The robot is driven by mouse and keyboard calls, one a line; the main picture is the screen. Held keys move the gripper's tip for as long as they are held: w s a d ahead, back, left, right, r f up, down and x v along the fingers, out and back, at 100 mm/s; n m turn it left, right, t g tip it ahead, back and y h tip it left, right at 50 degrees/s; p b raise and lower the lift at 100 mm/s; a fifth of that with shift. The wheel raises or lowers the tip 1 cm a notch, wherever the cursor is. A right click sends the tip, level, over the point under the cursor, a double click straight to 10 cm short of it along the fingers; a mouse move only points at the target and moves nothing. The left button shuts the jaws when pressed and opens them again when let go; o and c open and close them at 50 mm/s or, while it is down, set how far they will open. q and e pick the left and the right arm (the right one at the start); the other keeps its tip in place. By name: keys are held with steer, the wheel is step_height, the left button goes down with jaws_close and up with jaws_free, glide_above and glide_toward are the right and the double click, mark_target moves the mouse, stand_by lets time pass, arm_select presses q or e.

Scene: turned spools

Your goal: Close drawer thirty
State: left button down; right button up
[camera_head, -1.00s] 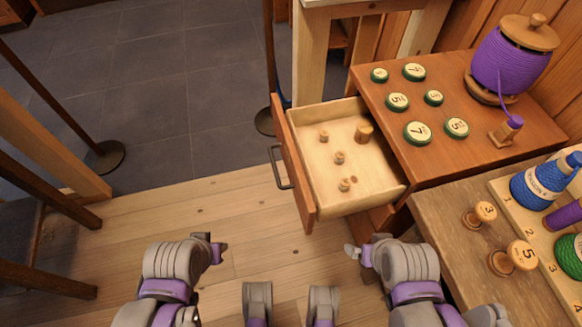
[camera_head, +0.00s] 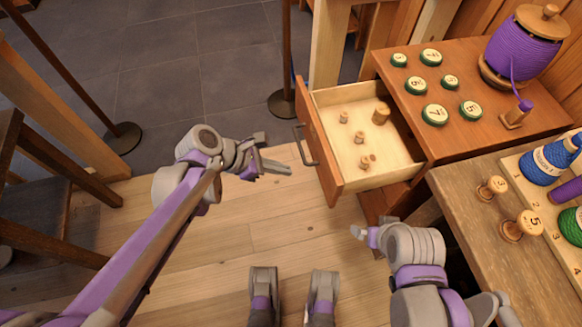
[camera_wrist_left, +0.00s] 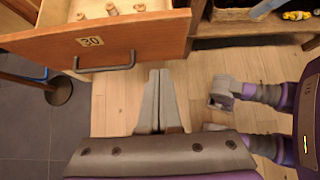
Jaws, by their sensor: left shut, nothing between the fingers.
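Drawer thirty (camera_head: 326,139) is pulled out from the wooden cabinet, with small wooden spools inside. Its front carries the label 30 (camera_wrist_left: 90,41) and a dark bar handle (camera_head: 305,146), which also shows in the left wrist view (camera_wrist_left: 105,67). My left gripper (camera_head: 288,168) is shut and empty, in front of the drawer front, close to the handle's near end. In the left wrist view its fingers (camera_wrist_left: 158,75) point toward the drawer front, right of the handle. I cannot tell whether they touch it. My right gripper (camera_head: 358,232) is low, near the cabinet; its fingers are unclear.
The cabinet top (camera_head: 490,85) holds several green numbered discs and a large purple thread spool (camera_head: 522,45). A workbench (camera_head: 470,230) with numbered spools stands at the right. Posts on round bases (camera_head: 284,103) stand beyond the drawer.

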mark_target(328, 172)
arm_select(q)
steer(key=x, duration=0.3)
steer(key=d+r+b+x, duration=0.1)
steer(key=x, duration=0.3)
steer(key=b+x, duration=0.1)
steer(key=x, duration=0.2)
steer(key=shift+w+d, duration=0.25)
steer(key=shift+d, duration=0.1)
steer(key=shift+w+d, duration=0.2)
steer(key=shift+d, duration=0.3)
steer(key=shift+w+d, duration=0.15)
steer(key=shift+d, duration=0.4)
steer(key=w+d, duration=0.4)
steer(key=d, duration=0.8)
steer(key=w+d+p, duration=0.1)
steer(key=w+d, duration=0.3)
steer(key=d, duration=0.9)
steer(key=shift+r, duration=0.15)
